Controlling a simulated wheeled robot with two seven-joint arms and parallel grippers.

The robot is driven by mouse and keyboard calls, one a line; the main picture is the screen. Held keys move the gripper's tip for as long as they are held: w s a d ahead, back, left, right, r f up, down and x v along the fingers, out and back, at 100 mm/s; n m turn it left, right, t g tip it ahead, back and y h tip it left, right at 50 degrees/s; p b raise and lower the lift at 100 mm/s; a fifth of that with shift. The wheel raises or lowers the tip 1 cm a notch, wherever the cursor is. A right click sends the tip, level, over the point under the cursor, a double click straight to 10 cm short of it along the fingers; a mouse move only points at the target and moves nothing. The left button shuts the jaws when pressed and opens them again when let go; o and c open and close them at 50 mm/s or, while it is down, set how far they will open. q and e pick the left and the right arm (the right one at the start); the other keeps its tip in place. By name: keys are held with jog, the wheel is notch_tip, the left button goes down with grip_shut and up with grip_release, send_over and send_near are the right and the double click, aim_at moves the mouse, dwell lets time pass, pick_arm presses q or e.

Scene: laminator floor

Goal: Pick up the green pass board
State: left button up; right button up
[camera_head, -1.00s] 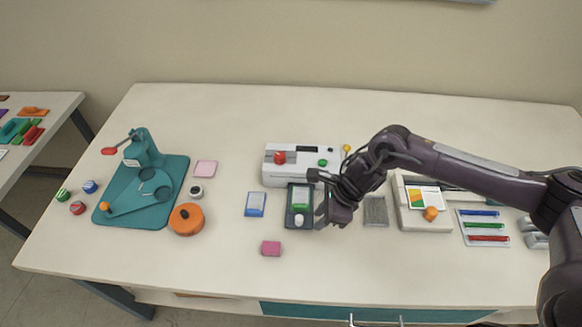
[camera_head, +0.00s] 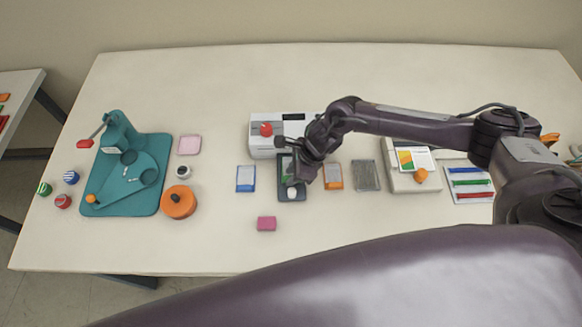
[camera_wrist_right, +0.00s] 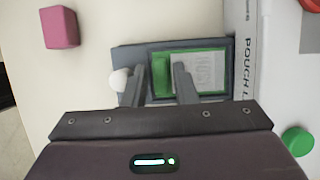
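The green pass board (camera_wrist_right: 161,88) lies in a dark tray (camera_head: 291,194) in front of the white machine. In the wrist view it has a green border around a pale printed panel, and a white knob (camera_wrist_right: 120,80) stands at the tray's other end. My right gripper (camera_wrist_right: 160,84) is over the tray with its fingers apart and nothing seen held between them. One finger overlaps the board's panel and the other is near the knob; contact cannot be told. In the head view, my right gripper (camera_head: 297,170) hides most of the board. My left gripper is not in view.
The white machine (camera_head: 262,146) with a red knob stands just behind the tray. A blue card (camera_head: 246,178) lies left, an orange card (camera_head: 333,184) right, and a pink block (camera_head: 266,223) in front. A teal press (camera_head: 128,165) stands far left.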

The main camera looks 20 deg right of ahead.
jog(key=shift+f, duration=0.3)
jog(key=shift+c, duration=0.6)
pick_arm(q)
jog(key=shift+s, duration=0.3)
pick_arm(e)
grip_shut()
jog(key=shift+r, duration=0.15)
